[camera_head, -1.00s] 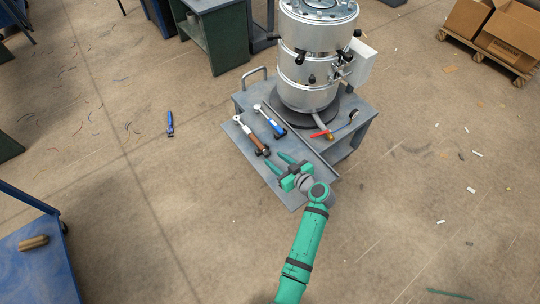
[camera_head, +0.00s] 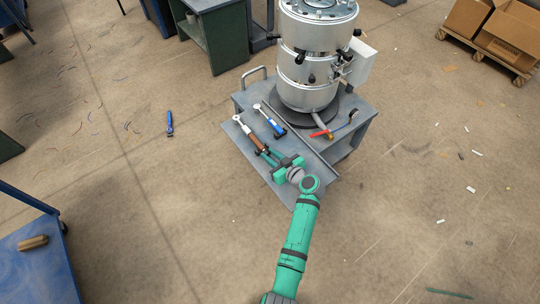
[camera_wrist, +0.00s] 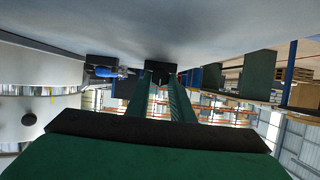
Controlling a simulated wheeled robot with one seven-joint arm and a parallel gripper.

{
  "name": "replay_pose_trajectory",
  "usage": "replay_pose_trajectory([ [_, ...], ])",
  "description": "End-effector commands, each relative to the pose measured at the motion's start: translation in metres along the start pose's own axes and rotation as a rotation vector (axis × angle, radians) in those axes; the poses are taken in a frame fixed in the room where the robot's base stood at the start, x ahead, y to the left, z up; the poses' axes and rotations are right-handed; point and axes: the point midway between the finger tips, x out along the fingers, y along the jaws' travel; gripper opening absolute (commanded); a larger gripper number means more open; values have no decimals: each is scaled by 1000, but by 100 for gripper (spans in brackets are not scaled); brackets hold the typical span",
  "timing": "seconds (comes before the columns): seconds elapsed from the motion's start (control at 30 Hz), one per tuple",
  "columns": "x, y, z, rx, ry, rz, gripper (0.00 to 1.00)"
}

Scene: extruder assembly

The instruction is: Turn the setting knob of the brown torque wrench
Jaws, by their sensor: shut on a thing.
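The brown torque wrench (camera_head: 251,137) lies on the grey shelf of the cart, its silver head towards the upper left and its dark knob end towards my gripper. My gripper (camera_head: 267,155) is at that lower right end, with its green fingers close around the black setting knob. In the wrist view my two green fingers (camera_wrist: 161,88) reach forward to a dark block (camera_wrist: 158,68), which is the knob end, and are shut on it. The fingers hide most of the knob in the head view. The brown handle is hard to see in the wrist view.
A blue torque wrench (camera_head: 271,121) lies beside the brown one on the shelf (camera_head: 300,172). A large silver cylinder machine (camera_head: 308,70) stands on the cart behind. A red-handled tool (camera_head: 322,132) lies to the right. The shelf's front right part is clear.

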Motion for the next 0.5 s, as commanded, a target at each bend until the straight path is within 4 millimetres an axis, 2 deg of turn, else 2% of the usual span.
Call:
replay_pose_trajectory([
  [0.27,0,2,0,63,1,-25,0],
  [0.5,0,5,0,211,1,-86,0],
])
